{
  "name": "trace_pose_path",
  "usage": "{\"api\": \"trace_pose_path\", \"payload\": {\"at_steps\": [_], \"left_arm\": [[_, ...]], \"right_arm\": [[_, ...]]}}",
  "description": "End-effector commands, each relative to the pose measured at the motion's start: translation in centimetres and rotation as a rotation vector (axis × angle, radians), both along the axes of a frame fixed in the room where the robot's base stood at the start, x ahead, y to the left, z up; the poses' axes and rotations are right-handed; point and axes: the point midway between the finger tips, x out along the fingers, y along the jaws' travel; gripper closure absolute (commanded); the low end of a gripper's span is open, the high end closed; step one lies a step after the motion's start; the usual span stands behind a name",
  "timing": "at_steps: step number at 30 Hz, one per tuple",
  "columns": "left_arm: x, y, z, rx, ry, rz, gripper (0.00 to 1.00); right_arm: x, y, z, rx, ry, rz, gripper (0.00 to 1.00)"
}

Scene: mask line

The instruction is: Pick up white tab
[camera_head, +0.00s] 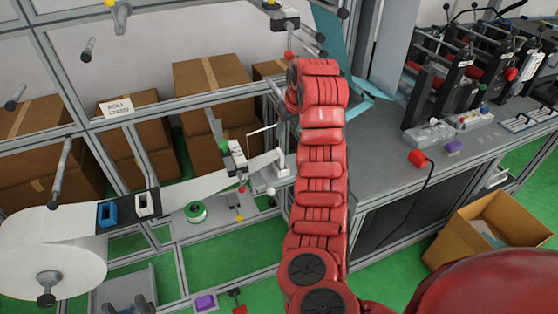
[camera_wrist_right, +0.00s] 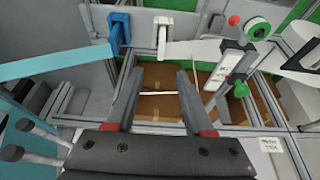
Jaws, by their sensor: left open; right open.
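The white tab is beyond the fingertips, and I see nothing gripped. In the head view my red arm hides most of this gripper. My left gripper is not in view.
A post (camera_wrist_right: 228,70) with red and green knobs stands right of the fingers. A thin white bar (camera_wrist_right: 158,93) shows between the fingers. Cardboard boxes (camera_head: 210,90) stand behind the frame. A white roll (camera_head: 45,260) is at left, a grey worktable (camera_head: 385,170) at right.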

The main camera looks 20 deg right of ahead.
Motion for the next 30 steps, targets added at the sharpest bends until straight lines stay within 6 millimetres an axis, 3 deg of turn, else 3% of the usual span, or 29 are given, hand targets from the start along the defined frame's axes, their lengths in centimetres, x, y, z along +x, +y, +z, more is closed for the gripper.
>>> {"api": "trace_pose_path", "payload": {"at_steps": [4, 13, 20, 27, 30], "left_arm": [[0.0, 0.0, -0.6, 0.000, 0.000, 0.000, 0.50], [0.0, 0.0, 2.4, 0.000, 0.000, 0.000, 0.50], [0.0, 0.0, 3.0, 0.000, 0.000, 0.000, 0.50], [0.0, 0.0, 5.6, 0.000, -0.001, 0.000, 0.50], [0.0, 0.0, 5.7, 0.000, 0.000, 0.000, 0.50]], "right_arm": [[0.7, -0.1, -1.9, 0.000, -0.002, -0.001, 0.47], [2.8, 0.2, -6.9, 0.005, 0.004, -0.001, 0.47], [3.5, 0.2, -8.5, 0.001, 0.000, 0.000, 0.47], [4.2, 0.5, -10.9, 0.004, 0.003, -0.002, 0.47], [4.8, 0.5, -12.0, 0.006, -0.003, -0.003, 0.47]]}}
